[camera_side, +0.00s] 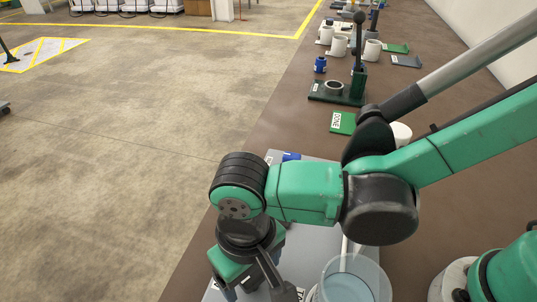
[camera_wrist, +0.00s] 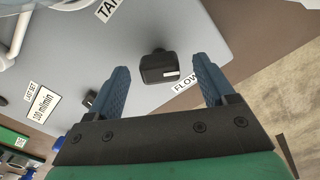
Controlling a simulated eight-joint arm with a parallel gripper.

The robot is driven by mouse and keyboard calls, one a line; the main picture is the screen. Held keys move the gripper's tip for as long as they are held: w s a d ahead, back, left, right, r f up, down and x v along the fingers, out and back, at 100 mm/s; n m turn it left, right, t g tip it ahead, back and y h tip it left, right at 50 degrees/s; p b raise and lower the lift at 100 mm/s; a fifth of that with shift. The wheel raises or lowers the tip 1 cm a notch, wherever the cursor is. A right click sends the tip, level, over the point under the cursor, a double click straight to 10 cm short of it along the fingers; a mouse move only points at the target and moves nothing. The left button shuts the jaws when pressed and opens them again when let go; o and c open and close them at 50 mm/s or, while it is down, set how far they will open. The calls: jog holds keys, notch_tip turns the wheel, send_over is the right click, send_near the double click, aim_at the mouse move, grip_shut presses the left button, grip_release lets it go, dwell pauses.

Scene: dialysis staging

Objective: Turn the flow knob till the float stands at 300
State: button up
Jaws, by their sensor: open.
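The black flow knob (camera_wrist: 159,68) has a white mark on its face and sits on the grey panel (camera_wrist: 228,30), beside a partly covered label reading "FLOW" (camera_wrist: 185,82). My gripper (camera_wrist: 161,65) is open. Its two blue fingers stand to the left and right of the knob in the wrist view, with a gap on each side. In the side view my arm hides the knob, and the gripper is partly cut off by the bottom edge. I cannot make out the float or its scale in either view.
A clear vessel with pale blue liquid (camera_side: 348,287) stands right of my gripper. A card reads "LAST SET 100 ml/min" (camera_wrist: 42,104). Farther along the brown bench (camera_side: 290,122) are a green stand (camera_side: 338,92), a blue bottle (camera_side: 320,64) and white cups (camera_side: 337,47).

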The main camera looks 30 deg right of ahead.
jog(key=shift+c, duration=0.3)
grip_shut()
jog(key=shift+m, duration=0.4)
jog(key=m, duration=0.3)
jog(key=shift+m, duration=2.4)
jog(key=shift+o, duration=0.3)
grip_release()
